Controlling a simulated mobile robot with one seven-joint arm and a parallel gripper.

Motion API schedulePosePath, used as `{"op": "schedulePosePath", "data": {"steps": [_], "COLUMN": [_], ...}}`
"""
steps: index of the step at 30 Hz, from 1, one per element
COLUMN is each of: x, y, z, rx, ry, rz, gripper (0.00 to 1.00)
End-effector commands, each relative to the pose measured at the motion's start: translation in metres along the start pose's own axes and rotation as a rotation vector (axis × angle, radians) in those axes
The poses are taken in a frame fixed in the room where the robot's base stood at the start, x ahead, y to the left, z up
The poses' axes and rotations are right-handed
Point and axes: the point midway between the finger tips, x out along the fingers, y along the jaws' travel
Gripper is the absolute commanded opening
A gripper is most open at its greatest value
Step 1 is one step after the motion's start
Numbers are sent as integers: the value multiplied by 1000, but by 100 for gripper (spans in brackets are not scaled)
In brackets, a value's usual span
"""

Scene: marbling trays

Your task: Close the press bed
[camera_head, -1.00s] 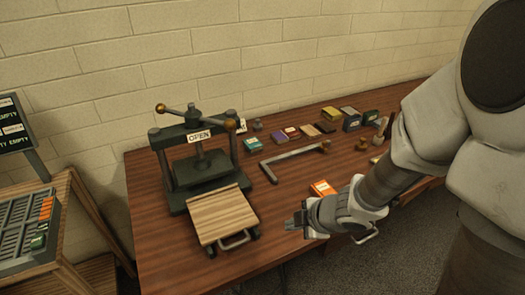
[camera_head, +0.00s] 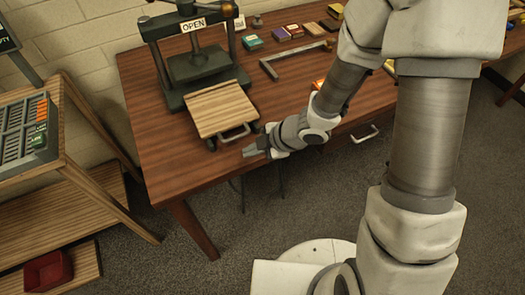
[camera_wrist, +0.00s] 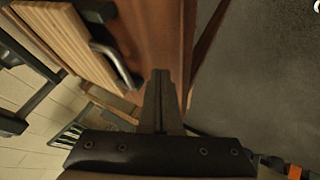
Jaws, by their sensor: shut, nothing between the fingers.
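The press (camera_head: 200,68) is a dark green frame on the wooden table, with an OPEN sign (camera_head: 193,26) on its top bar. Its press bed (camera_head: 220,108), a slatted wood board, is slid out toward the table's front edge. A metal handle (camera_head: 234,133) is on the bed's front. In the wrist view the bed (camera_wrist: 70,32) and its handle (camera_wrist: 116,66) are at the upper left. My gripper (camera_head: 246,152) is shut and empty, just in front of and slightly right of the handle, apart from it. In the wrist view its fingers (camera_wrist: 159,78) are together.
An L-shaped metal bar (camera_head: 290,60) and several small boxes (camera_head: 281,34) lie on the table (camera_head: 180,160) to the right. A rack with a dark slotted tray (camera_head: 20,135) stands at the left. A red bin (camera_head: 48,271) sits on its low shelf.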

Motion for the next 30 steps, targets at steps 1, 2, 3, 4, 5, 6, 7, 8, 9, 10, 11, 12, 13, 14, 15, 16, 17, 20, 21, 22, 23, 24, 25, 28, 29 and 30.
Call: {"op": "schedulePosePath", "data": {"steps": [1,2,3,4,5,6,7,8,9,10,11,12,13,14,15,16,17,20,21,22,23,24,25,28,29,30], "x": [-2,0,1,2,3,4,5,6,6,7,7,7,7,7,7,7,7,7,7,7,8,8,9,13,14,17], "y": [12,16,19,22,25,27,28,29,31,31,32,32,32,32,32,32,32,32,32,33,34,35,37,47,50,56], "z": [-3,-3,-3,-4,-4,-4,-4,-4,-4,-4,-4,-4,-4,-3,-3,-3,-3,-3,-3,-4,-4,-4,-4,-5,-5,-5], "rx": [-3,-4,-2,-2,-2,-1,-1,-1,-1,-1,-1,-1,-1,-1,-1,-1,-1,0,0,0,0,0,0,0,0,1], "ry": [-1,-1,-1,-1,-1,0,0,-1,-1,-1,-1,-1,-1,-2,-2,-2,-2,-2,-2,-2,-2,-1,-1,-1,0,0], "rz": [3,4,4,4,4,3,3,3,3,3,3,3,3,3,3,3,3,3,3,3,3,3,3,2,3,3], "gripper": [0,0,0,0,0,0,0,0,0,0,0,0,0,0,0,0,0,0,0,0,0,0,0,0,0,0]}}
